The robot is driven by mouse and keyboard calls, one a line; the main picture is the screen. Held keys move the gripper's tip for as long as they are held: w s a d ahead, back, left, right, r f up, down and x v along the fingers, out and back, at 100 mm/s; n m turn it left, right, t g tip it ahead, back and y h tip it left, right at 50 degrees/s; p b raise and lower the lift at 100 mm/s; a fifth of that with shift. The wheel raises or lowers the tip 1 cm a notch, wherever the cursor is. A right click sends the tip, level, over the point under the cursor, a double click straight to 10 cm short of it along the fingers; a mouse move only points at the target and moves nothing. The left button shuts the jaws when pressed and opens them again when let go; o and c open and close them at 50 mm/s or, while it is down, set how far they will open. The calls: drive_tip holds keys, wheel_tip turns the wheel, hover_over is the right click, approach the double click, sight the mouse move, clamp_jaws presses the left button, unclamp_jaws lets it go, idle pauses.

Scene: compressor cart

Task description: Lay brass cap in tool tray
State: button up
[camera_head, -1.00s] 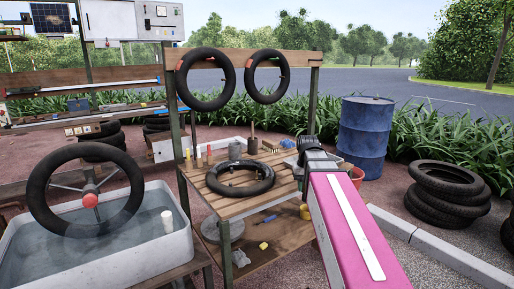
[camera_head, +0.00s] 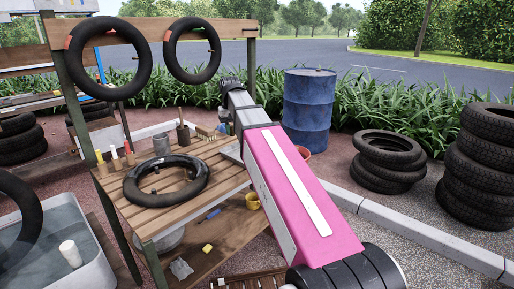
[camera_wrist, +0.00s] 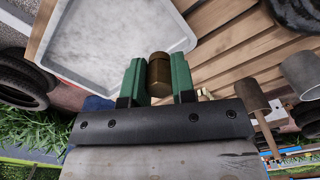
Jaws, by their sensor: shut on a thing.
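In the wrist view my gripper (camera_wrist: 158,82) has two green fingers shut on a small dark brass cap (camera_wrist: 159,72). The cap sits between the fingertips. A grey-white shallow tray (camera_wrist: 105,62) with a raised rim lies just beyond and to the left of the fingers, over the slatted bench. I cannot tell the height of the cap above the bench or tray.
A black inner tube (camera_head: 140,193) lies on the bench. A grey cup (camera_wrist: 301,74) and a wooden-handled tool (camera_wrist: 252,98) are to the right of my gripper. Two tubes hang on the rack behind. A blue drum (camera_head: 309,110) and stacked tyres stand to the right.

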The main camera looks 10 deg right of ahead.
drive_tip(key=w+d+f, duration=0.1)
drive_tip(key=d+f, duration=0.1)
drive_tip(key=d, duration=0.1)
drive_tip(key=w+d+f, duration=0.2)
drive_tip(key=d, duration=0.1)
drive_tip(key=w+d+f, duration=0.2)
drive_tip(key=d, duration=0.2)
drive_tip(key=shift+f, duration=2.35)
drive_tip(key=shift+f, duration=0.15)
drive_tip(key=o, duration=0.9)
wheel_tip(320, 180, up, 12)
drive_tip(key=shift+r, duration=0.15)
